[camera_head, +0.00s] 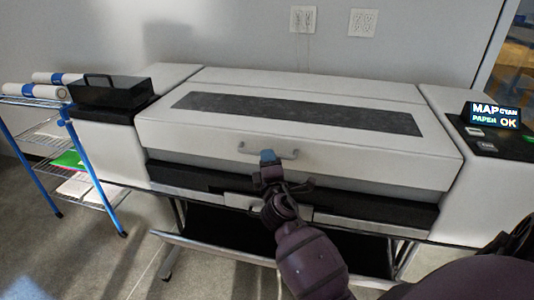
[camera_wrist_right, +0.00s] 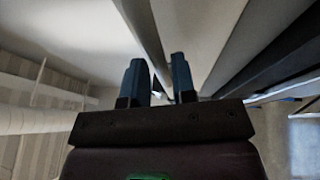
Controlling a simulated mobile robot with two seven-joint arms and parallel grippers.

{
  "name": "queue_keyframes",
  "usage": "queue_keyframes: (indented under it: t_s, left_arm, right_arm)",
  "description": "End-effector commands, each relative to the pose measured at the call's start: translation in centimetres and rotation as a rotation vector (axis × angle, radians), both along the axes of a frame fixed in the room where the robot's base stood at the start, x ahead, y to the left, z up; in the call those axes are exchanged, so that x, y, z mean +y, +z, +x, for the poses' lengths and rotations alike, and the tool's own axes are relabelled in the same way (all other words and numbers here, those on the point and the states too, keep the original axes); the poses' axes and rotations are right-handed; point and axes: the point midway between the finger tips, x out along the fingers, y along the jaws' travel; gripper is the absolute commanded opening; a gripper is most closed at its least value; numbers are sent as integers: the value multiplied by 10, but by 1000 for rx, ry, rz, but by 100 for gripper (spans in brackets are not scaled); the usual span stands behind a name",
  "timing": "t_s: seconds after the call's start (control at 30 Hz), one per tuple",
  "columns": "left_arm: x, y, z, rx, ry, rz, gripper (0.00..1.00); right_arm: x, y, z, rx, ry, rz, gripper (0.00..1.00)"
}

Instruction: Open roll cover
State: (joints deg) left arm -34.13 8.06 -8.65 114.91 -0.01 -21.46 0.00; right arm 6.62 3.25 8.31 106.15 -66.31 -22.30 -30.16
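The roll cover (camera_head: 345,137) is the long white lid on the front of a wide printer, with a dark window strip (camera_head: 300,110) across its top. It looks closed in the head view. A small grey handle (camera_head: 289,154) sits at the middle of its front face. My right gripper (camera_head: 267,156) is at this handle, its blue fingertips covering the handle's middle. In the right wrist view, the two blue fingers (camera_wrist_right: 158,78) stand a narrow gap apart, with a grey bar running between them. My left gripper is not in view.
A blue-framed cart (camera_head: 75,140) with paper rolls stands at the left. A black box (camera_head: 110,93) sits on the printer's left end, and a lit display (camera_head: 494,115) on its right end. A dark catch tray (camera_head: 225,238) hangs below the front.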

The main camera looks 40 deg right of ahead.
Motion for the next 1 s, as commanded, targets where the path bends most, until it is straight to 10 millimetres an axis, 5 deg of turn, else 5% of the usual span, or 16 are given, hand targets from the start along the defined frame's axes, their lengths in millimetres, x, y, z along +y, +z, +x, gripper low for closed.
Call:
queue_keyframes:
  t_s: [0.2, 0.57, 0.73, 1.0]
  left_arm:
    - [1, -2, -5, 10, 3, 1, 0]
    - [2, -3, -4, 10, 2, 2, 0]
    - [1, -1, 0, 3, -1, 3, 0]
    - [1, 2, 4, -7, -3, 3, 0]
  right_arm:
    - [-9, 3, 18, 0, 0, 0, 25]
    - [-11, 4, 22, 1, 0, 0, 25]
    - [-11, 4, 22, 1, 0, 0, 0]
    - [-11, 4, 22, 1, 0, 2, 0]
